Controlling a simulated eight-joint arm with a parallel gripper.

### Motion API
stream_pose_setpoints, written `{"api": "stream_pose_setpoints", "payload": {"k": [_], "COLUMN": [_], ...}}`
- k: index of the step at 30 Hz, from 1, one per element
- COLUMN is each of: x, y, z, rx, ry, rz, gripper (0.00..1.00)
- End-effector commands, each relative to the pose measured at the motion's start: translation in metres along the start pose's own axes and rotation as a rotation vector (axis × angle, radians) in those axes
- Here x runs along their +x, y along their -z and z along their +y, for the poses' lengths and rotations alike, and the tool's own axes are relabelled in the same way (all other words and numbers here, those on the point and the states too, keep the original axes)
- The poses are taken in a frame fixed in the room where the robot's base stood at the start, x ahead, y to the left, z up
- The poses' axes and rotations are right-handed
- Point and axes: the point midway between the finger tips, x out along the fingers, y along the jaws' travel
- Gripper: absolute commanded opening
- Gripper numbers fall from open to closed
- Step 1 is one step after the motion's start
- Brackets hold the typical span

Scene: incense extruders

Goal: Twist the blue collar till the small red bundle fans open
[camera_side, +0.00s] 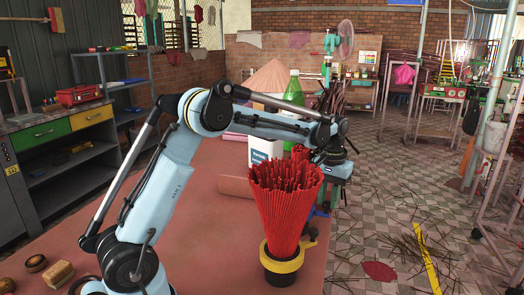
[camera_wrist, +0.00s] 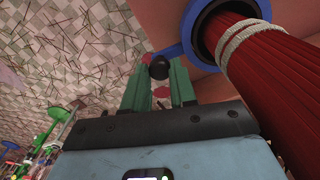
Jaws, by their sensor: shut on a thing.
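The blue collar (camera_wrist: 189,34) is a ring with a side lever ending in a black knob (camera_wrist: 159,68), in the wrist view. My gripper (camera_wrist: 160,78) has its green fingers on either side of the knob, shut on it. The small red bundle (camera_wrist: 275,75) comes out of the ring, wrapped with pale cord near the collar; its sticks lie close together there. In the side view, only the top of the small bundle (camera_side: 300,152) shows behind a larger red bundle. That large bundle and my arm mostly hide the collar and fingers there.
The large red bundle (camera_side: 284,200) fans out of a yellow collar (camera_side: 283,263) at the table's front. A white container (camera_side: 263,150) and a green bottle (camera_side: 293,84) stand behind. Wooden pieces (camera_side: 59,274) lie front left. The middle-left of the red table (camera_side: 215,215) is clear.

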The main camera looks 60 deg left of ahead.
Motion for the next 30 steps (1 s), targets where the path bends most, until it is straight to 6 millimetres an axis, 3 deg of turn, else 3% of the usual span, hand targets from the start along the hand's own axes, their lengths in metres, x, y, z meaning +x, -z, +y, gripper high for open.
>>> {"api": "stream_pose_setpoints", "payload": {"k": [18, 30], "x": [0.0, 0.0], "y": [0.039, 0.048], "z": [-0.024, -0.036], "rx": [-0.558, -0.754], "ry": [-0.001, -0.001], "rz": [-0.001, -0.001], "gripper": [0.0, 0.0]}}
